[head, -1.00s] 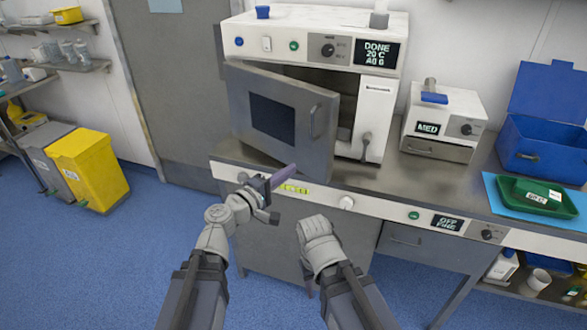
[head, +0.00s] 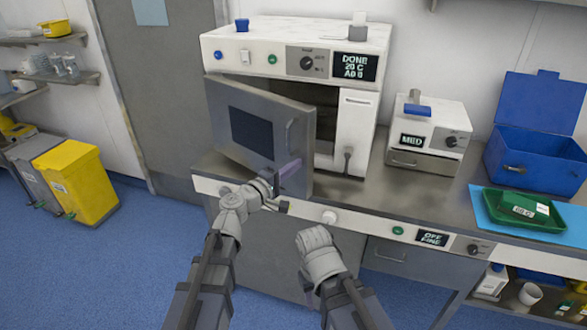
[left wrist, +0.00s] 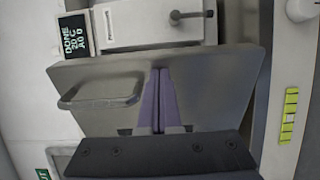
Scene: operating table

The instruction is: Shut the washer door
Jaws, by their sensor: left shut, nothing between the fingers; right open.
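The washer (head: 365,120) is a white machine on the counter, its display reading DONE. Its grey door (head: 225,150) with a dark window stands ajar, swung out at the right side, with a dark gap behind the free edge. The door handle (head: 289,138) is near that edge; it also shows in the left wrist view (left wrist: 100,93). My left gripper (head: 292,175), with purple fingers, is shut and empty at the door's outer face, below the handle. In the left wrist view its fingers (left wrist: 160,100) overlap the door; contact is unclear. My right gripper (head: 318,250) is open and empty, low before the counter.
A small white device (head: 430,135) stands right of the washer. Further right are a blue box (head: 535,160) and a green tray (head: 520,212) on a blue mat. Yellow bin (head: 75,182) stands on the floor at left. The counter (head: 400,190) is clear before the small device.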

